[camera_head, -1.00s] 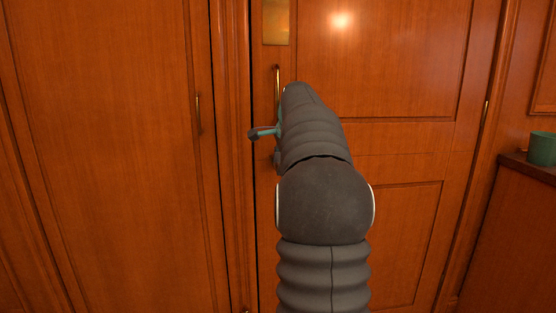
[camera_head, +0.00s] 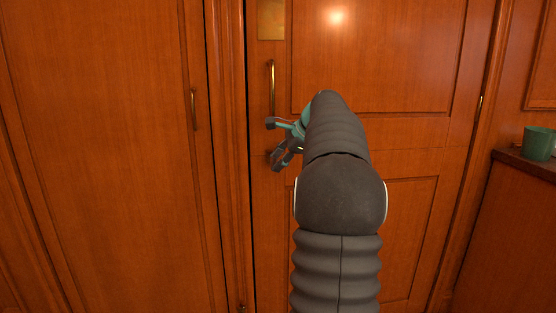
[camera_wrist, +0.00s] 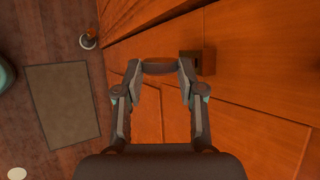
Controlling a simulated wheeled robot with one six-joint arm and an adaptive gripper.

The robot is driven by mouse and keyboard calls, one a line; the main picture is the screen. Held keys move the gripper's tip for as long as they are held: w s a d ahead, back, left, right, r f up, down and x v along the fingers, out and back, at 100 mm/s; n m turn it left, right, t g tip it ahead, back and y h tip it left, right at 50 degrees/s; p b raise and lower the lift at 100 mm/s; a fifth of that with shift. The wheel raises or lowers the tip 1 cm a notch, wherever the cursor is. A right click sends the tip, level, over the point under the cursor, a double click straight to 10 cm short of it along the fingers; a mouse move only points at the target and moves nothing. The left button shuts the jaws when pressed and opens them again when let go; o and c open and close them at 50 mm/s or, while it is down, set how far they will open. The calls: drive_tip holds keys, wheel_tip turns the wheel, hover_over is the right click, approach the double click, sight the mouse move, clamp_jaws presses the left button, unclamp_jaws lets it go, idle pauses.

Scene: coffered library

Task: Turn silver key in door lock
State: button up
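The wooden door (camera_head: 390,150) fills the middle of the head view, with a vertical brass pull handle (camera_head: 271,88) near its left edge. My gripper (camera_head: 274,143) is just below this handle, with its fingers spread apart, one above the other. In the wrist view my gripper (camera_wrist: 160,72) shows both fingers apart. A short dark brown piece (camera_wrist: 160,66) spans the gap between the fingertips; I cannot tell whether it is touched or lies behind them. I cannot make out the silver key or the lock clearly; my arm and fingers cover that part of the door.
A tall wooden panel with a small brass handle (camera_head: 194,108) stands left of the door. A green cup (camera_head: 538,143) sits on a ledge at the right. The wrist view shows a rug (camera_wrist: 63,104) on the dark floor and a small box-like fitting (camera_wrist: 205,62) on the wood.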

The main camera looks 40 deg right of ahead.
drive_tip(key=o, duration=0.5)
drive_tip(key=shift+w, duration=0.1)
drive_tip(key=shift+c, duration=0.2)
drive_tip(key=v, duration=1.2)
drive_tip(key=shift+d, duration=0.1)
